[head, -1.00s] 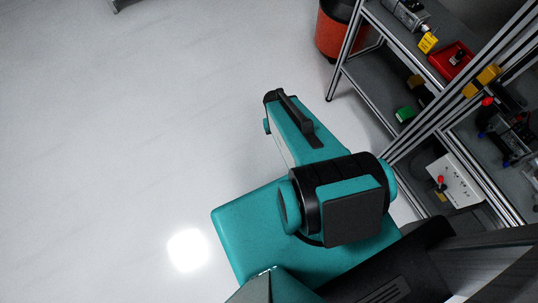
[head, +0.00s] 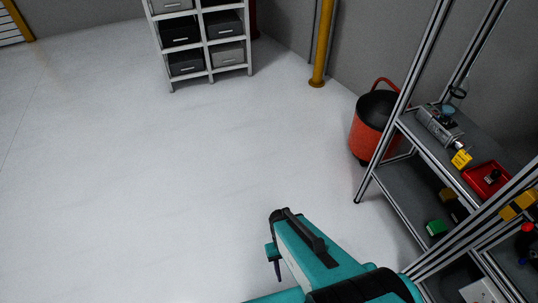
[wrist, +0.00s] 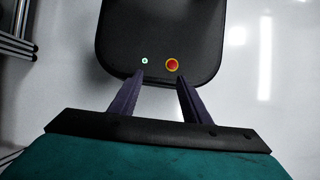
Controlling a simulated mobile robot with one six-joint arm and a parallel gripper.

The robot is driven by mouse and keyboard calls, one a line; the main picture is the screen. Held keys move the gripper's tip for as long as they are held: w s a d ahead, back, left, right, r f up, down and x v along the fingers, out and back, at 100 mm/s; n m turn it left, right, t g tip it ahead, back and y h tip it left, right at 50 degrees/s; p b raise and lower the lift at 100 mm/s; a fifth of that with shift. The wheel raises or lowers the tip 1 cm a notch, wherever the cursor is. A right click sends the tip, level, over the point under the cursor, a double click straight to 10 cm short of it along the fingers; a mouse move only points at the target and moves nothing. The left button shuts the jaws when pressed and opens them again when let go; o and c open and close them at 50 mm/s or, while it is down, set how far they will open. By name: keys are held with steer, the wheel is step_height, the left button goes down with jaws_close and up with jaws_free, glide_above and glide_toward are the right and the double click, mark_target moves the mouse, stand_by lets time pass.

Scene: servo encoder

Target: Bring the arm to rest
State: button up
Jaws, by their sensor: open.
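My arm, teal and black, shows at the bottom of the head view, folded over my own body. In the wrist view my gripper (wrist: 161,80) has its two dark fingers apart, with nothing between them. Beyond the fingertips is a dark rounded panel with a red button ringed in yellow and a small pale green light; it looks like part of my own base. In the head view the fingers are mostly hidden by the arm.
A metal-framed rack (head: 393,203) with tools and small parts stands close on the right. A shelf with dark drawers (head: 209,72) stands at the back. The floor on the left is clear.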

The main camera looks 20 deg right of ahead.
step_height(320, 180, down, 3)
steer(key=shift+s+r+b, duration=0.1)
steer(key=shift+r+b, duration=0.05)
steer(key=shift+b, duration=1)
steer(key=c, duration=0.3)
